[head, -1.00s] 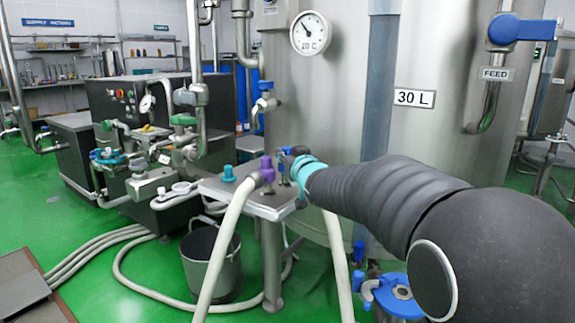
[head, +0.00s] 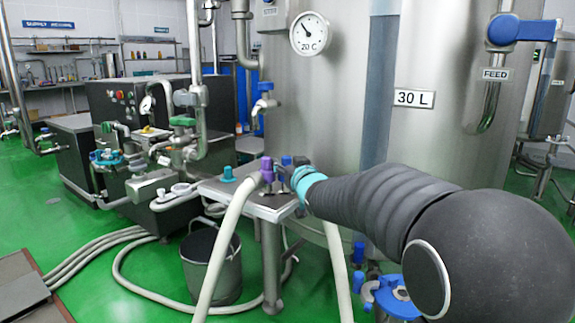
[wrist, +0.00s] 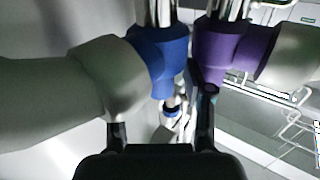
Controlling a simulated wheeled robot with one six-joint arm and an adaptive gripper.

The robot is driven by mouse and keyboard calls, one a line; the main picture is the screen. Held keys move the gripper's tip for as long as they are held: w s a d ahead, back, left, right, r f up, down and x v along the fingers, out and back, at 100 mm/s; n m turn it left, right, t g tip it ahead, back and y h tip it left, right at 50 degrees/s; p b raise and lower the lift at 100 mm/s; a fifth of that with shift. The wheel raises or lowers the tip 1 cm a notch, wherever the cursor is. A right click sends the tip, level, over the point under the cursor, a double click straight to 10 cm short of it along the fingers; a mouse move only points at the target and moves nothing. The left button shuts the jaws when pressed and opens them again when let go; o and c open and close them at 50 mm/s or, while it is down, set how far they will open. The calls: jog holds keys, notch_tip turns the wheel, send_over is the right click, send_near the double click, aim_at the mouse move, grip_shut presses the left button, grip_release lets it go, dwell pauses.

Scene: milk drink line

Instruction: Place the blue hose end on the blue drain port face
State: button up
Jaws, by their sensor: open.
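The blue hose end (wrist: 160,60) is a blue collar on a pale grey hose, left of centre in the wrist view. It meets a chrome stub at the top of that view. My gripper (wrist: 162,110) is open, with its two dark fingers apart on either side of the blue collar's lower part. The right finger is close to the purple hose end (wrist: 217,50); I cannot tell whether it touches. In the head view my gripper (head: 287,178) is at the small steel table, beside a blue fitting (head: 286,160). I cannot make out for certain which part is the blue drain port face.
The purple hose end shows at the steel table (head: 225,193) with a teal cap (head: 228,173) to its left. The large tank (head: 330,110) stands behind. A blue-rimmed fitting (head: 398,295) is low right, partly behind my arm.

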jog(key=b+v, duration=0.1)
jog(key=v, duration=1.1)
jog(key=shift+r, duration=0.15)
